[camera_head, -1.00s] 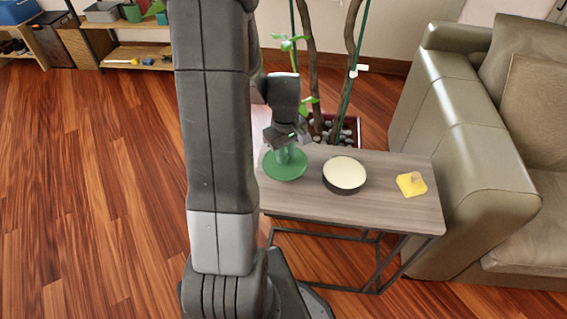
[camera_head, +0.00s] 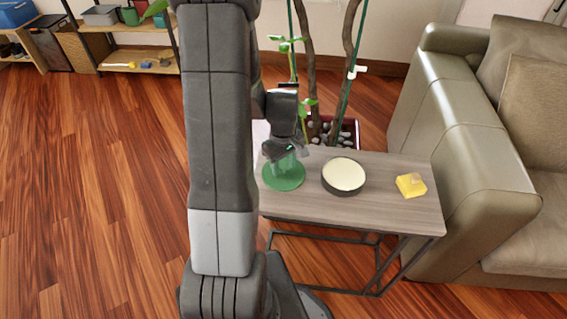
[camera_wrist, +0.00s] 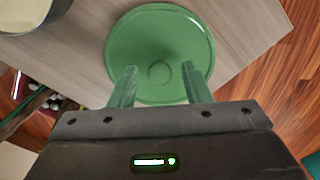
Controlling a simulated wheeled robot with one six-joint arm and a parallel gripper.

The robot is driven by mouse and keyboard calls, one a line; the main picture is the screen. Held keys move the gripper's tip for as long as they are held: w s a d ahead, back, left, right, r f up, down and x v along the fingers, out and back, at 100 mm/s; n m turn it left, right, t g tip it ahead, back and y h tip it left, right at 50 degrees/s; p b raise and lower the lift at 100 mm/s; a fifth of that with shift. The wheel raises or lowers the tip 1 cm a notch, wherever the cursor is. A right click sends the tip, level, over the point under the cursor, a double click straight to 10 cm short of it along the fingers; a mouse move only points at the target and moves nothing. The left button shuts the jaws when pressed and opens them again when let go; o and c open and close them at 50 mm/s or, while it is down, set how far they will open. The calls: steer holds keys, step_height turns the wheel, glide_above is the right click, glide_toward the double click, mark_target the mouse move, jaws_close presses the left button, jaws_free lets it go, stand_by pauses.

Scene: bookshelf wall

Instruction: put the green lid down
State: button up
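The green lid (camera_head: 283,181) is round with a raised rim and a small central knob. It lies flat on the left end of the grey wooden side table (camera_head: 390,215). In the wrist view the lid (camera_wrist: 160,30) shows from above. My gripper (camera_wrist: 159,68) is open, its two fingers spread on either side of the knob with a gap to each. In the head view my gripper (camera_head: 287,157) is just above the lid, and its fingers partly hide the knob.
A potted plant (camera_head: 312,104) stands behind the table. A grey-green sofa (camera_head: 455,150) is close on the right. Floor at left is clear.

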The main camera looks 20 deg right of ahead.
mark_target(284, 167)
step_height(284, 167, up, 12)
steer(key=p, duration=0.2)
steer(key=shift+r, duration=0.2)
steer(key=shift+f, duration=0.1)
stand_by(0.3)
step_height(284, 167, down, 13)
steer(key=shift+r+b, duration=0.1)
steer(key=shift+b, duration=1.15)
steer(key=shift+r+p, duration=0.65)
steer(key=shift+r, duration=1.5)
steer(key=shift+f, duration=0.15)
